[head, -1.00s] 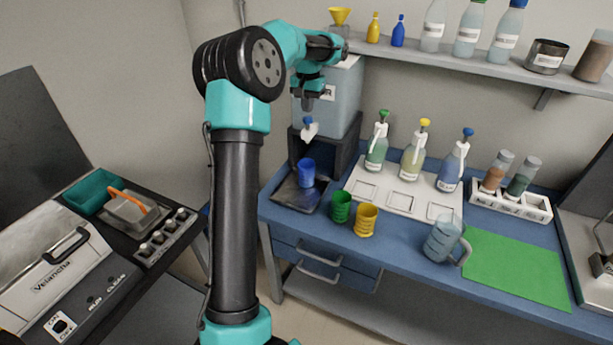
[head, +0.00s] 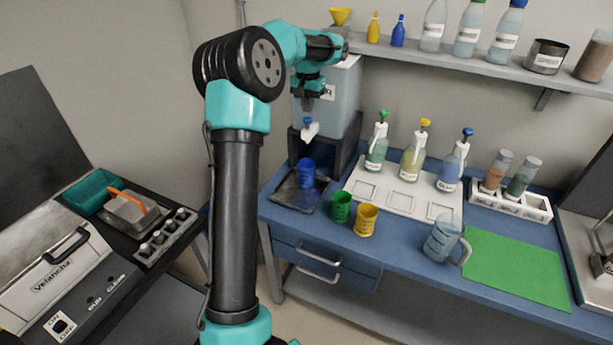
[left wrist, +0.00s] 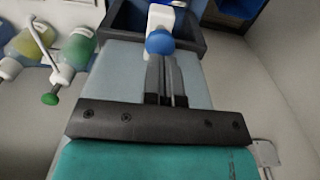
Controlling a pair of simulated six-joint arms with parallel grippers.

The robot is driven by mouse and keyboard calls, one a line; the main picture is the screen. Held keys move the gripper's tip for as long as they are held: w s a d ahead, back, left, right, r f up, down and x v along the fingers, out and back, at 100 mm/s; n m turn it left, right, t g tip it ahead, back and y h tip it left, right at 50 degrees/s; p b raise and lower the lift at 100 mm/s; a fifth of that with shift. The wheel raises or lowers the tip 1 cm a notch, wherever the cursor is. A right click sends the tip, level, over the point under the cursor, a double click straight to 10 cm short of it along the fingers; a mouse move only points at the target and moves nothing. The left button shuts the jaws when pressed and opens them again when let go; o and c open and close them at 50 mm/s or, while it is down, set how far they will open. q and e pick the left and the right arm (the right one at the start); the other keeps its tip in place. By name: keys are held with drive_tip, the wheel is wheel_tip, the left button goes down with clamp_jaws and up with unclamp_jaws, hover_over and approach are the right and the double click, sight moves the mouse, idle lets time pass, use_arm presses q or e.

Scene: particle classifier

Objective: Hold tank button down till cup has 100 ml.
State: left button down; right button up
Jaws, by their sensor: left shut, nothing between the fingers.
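The tank (head: 345,100) is a pale grey-blue box on a dark stand at the back left of the blue bench. Its white spout has a blue button (head: 308,121) on top. The blue button (left wrist: 160,41) also shows in the left wrist view, just beyond the fingertips. My left gripper (head: 309,95) is shut and empty, above the button in the head view; I cannot tell whether it touches it. A blue cup (head: 306,173) stands on the dark tray (head: 290,197) below the spout. Its liquid level is not readable. My right gripper is not in view.
A green cup (head: 341,207), a yellow cup (head: 365,219) and a clear jug (head: 442,240) stand near the bench front. Pump bottles stand on a white rack (head: 420,200) to the right. A shelf (head: 420,53) runs above the bench.

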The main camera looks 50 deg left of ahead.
sight(308, 118)
use_arm(q)
drive_tip(key=shift+f, duration=1.8)
idle(1.1)
drive_tip(key=shift+r, duration=3.55)
drive_tip(key=shift+f, duration=0.1)
